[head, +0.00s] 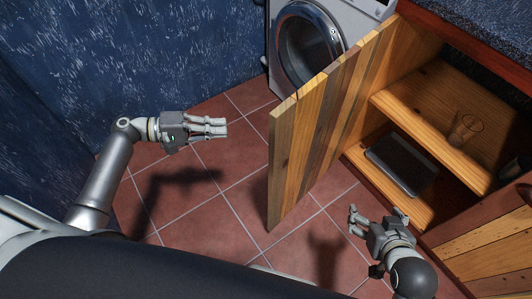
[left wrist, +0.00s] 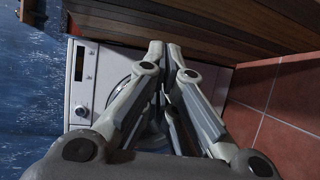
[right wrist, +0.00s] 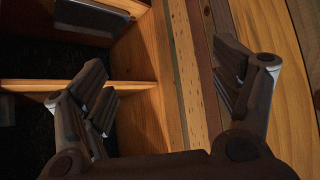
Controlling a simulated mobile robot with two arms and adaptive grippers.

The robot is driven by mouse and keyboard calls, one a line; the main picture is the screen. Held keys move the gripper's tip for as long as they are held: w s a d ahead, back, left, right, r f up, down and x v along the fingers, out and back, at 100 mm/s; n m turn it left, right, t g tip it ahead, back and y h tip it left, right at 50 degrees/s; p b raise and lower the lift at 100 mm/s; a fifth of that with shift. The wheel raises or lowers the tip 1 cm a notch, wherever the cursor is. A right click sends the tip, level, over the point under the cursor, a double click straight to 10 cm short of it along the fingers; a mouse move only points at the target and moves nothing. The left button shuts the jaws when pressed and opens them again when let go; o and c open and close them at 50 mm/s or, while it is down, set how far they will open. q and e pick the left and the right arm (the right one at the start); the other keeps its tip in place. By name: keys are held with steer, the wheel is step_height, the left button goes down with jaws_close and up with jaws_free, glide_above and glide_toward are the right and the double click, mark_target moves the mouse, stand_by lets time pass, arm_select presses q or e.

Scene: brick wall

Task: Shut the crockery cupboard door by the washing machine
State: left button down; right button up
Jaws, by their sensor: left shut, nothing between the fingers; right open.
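The cupboard door (head: 318,122) stands wide open, made of striped wooden planks, projecting out between my two grippers. The open cupboard (head: 440,85) is to its right, with its shelf showing. The washing machine (head: 312,45) is behind the door at the top. My left gripper (head: 226,127) is shut and empty, left of the door's outer side and apart from it; its fingers also show in the left wrist view (left wrist: 165,50). My right gripper (head: 377,212) is open and empty, in front of the cupboard opening on the door's inner side; the right wrist view shows the door planks (right wrist: 190,60) behind its fingers.
A glass (head: 465,130) stands on the shelf, and a dark flat item (head: 400,165) lies on the cupboard bottom. A dark countertop (head: 480,25) is above. A blue wall (head: 130,60) is at the left. Tiled floor (head: 240,190) is clear left of the door.

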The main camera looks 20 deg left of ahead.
arm_select(q)
step_height(320, 180, up, 6)
steer(key=s+m+g+h+b, duration=0.1)
steer(key=s+m+h, duration=0.1)
steer(key=s+h, duration=0.1)
steer(key=s+d+b+x, duration=0.1)
steer(key=s+x, duration=0.1)
steer(key=x, duration=1.1)
steer(key=shift+s+d+f, duration=0.2)
steer(key=shift+s+d, duration=0.05)
steer(key=shift+d, duration=0.05)
arm_select(e)
step_height(320, 180, up, 7)
steer(key=w+a+t+y, duration=0.1)
steer(key=t, duration=0.2)
steer(key=shift+w+t, duration=0.3)
